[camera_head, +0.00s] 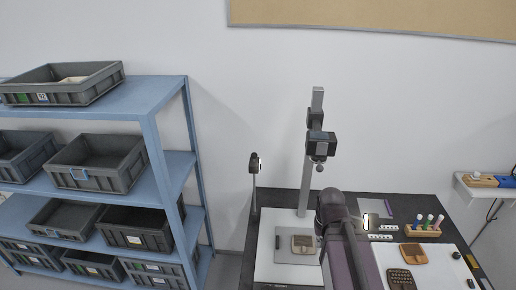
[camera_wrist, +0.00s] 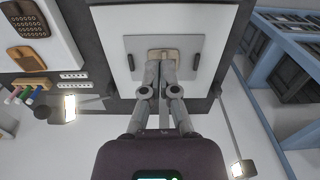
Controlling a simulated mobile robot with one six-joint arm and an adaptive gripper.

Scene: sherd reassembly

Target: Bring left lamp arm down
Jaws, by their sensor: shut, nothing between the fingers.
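The left lamp (camera_head: 254,163) stands at the left edge of the dark table, its head at the top of a thin upright arm (camera_head: 254,190). In the wrist view, its lit head (camera_wrist: 243,169) is at the lower right, with the thin arm (camera_wrist: 230,127) running up to the table edge. My gripper (camera_wrist: 161,60) is shut and empty, its fingertips in front of a tan sherd (camera_wrist: 178,56) on a grey pad. It is well apart from the left lamp. In the head view my arm hides the gripper.
A camera column (camera_head: 306,180) rises behind the white board, right of the left lamp. A second lit lamp (camera_head: 366,221) is to its right. Blue shelves (camera_head: 160,140) with grey crates stand left. A tube rack (camera_head: 421,230) and brown pieces lie right.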

